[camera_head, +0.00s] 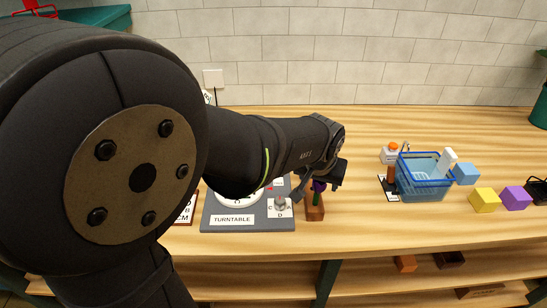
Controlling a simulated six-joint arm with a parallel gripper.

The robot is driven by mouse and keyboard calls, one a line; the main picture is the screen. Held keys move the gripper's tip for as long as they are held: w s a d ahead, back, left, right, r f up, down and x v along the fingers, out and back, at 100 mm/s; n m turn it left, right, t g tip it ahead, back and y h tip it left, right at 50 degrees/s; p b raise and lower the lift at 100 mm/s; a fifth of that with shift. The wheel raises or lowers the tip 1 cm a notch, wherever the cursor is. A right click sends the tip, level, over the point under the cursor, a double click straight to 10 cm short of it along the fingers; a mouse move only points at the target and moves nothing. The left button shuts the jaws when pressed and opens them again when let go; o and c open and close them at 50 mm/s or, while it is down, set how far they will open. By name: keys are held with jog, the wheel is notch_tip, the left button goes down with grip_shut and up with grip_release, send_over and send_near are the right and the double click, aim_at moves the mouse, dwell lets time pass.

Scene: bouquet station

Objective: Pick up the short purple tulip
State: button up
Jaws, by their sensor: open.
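A purple tulip (319,186) with a green stem stands upright in a small brown wooden block (315,213) near the front of the table. My gripper (316,190) is open and low over the tulip, with its dark fingers on either side of the bloom in this view. The wrist hides part of the flower. I cannot tell whether the fingers touch it.
A grey turntable base (216,212) with a knob (281,203) stands close left of the block. To the right are a blue basket (425,187), a white bottle with an orange cap (390,153), and yellow (484,200), purple (515,198) and blue (466,174) cubes. Bare wood lies between block and basket.

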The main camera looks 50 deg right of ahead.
jog(key=shift+f, duration=0.1)
jog(key=c, duration=0.8)
